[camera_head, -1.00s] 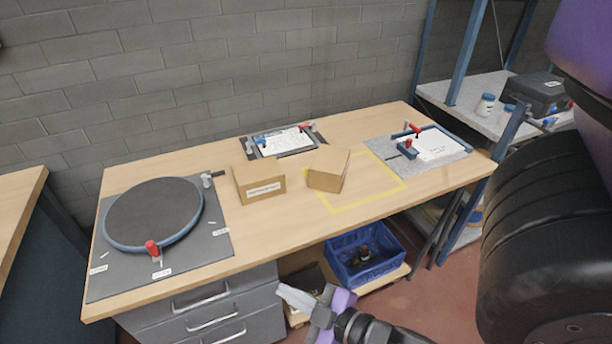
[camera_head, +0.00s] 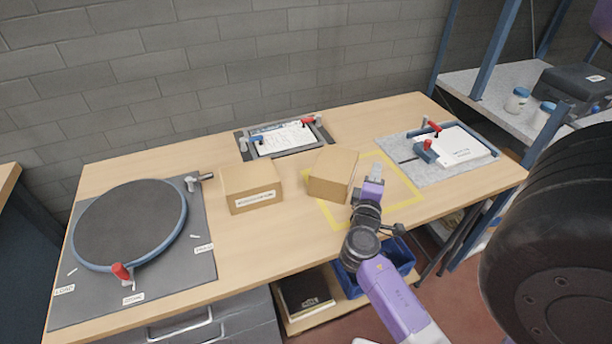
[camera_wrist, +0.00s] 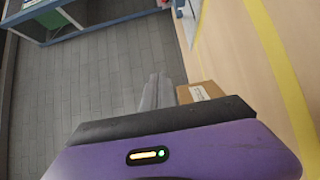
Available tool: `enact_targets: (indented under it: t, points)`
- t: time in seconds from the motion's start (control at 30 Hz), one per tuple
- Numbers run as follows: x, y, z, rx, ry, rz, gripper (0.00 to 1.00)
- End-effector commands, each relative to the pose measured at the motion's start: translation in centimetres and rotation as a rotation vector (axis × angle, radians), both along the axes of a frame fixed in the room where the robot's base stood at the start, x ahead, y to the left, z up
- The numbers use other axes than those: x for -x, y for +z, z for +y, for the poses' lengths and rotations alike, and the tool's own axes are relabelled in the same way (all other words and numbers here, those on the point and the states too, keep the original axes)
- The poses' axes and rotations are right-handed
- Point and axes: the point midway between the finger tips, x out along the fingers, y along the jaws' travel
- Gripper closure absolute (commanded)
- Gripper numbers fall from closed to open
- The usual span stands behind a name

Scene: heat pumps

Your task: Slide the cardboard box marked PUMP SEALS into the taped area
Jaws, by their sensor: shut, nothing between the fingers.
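Two plain cardboard boxes stand on the wooden table. The left box (camera_head: 251,188) has a white label on its front, too small to read. The right box (camera_head: 331,174) sits turned across the left side of the yellow taped area (camera_head: 407,204), partly inside it. No label shows on it in the head view. My gripper (camera_head: 375,174) is shut and empty, just right of the right box over the taped area; whether it touches cannot be told. In the wrist view, a labelled cardboard box (camera_wrist: 200,92) shows beyond the fingers (camera_wrist: 157,90); its wording is unreadable.
A round dark turntable (camera_head: 130,222) is at the left. A clipboard-like fixture (camera_head: 285,140) stands behind the boxes and another (camera_head: 458,147) right of the tape. Bare table (camera_head: 270,240) lies in front of the boxes. A blue bin (camera_head: 403,258) is below.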

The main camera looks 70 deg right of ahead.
Motion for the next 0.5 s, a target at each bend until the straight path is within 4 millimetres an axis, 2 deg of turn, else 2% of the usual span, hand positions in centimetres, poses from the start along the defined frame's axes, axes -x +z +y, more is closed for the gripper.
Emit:
enact_targets:
  t: [0.5]
  points:
    - [-9.5,0.2,2.5,-0.001,0.007,-0.005,1.0]
